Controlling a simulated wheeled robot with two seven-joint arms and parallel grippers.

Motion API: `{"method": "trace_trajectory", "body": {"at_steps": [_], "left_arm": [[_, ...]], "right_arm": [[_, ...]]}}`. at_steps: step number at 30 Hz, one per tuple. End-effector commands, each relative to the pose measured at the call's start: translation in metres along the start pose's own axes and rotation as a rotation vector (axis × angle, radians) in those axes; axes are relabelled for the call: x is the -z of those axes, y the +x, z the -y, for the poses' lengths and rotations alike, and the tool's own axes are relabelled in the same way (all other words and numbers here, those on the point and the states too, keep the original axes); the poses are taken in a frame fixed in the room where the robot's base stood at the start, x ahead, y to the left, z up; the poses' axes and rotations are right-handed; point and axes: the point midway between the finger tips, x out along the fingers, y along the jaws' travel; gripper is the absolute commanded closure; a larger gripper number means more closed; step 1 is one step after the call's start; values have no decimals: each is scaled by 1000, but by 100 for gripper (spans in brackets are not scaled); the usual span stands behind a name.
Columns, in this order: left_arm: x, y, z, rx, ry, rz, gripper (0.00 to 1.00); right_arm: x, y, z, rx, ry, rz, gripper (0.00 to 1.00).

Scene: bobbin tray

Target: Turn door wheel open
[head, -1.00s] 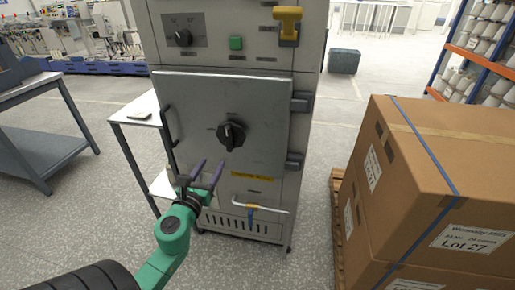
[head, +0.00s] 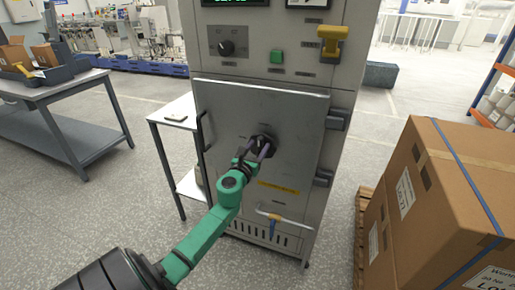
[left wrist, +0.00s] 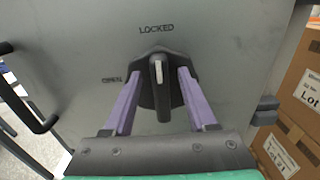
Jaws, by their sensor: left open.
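The door wheel is a black knob (head: 264,141) on the grey cabinet door (head: 225,105). In the left wrist view the knob (left wrist: 158,85) has a light pointer line aimed up at the word LOCKED; another label, too small to read surely, is at its left. My left gripper (head: 260,150) is in front of the knob. Its two purple fingers (left wrist: 158,88) stand open, one on each side of the knob; I cannot tell whether they touch it. The door looks shut. My right gripper is not in view.
A black door handle (head: 205,132) is at the door's left edge, with hinges (head: 337,119) at its right. A small side table (head: 172,118) stands left of the cabinet. Strapped cartons (head: 430,190) on a pallet stand close at right.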

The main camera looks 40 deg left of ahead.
Motion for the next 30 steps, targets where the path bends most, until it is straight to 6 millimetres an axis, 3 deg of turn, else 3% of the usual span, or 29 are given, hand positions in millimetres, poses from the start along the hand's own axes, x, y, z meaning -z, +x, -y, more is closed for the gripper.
{"method": "trace_trajectory", "body": {"at_steps": [1,2,6,20,30], "left_arm": [[0,0,0,0,0,0,43],[0,0,0,0,0,0,50],[0,0,0,0,0,0,100],[1,-1,-2,0,-60,0,100],[3,-1,-8,0,-295,0,100]], "right_arm": [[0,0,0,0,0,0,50],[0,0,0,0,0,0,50],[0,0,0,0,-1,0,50],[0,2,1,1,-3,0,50],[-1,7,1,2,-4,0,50]]}}
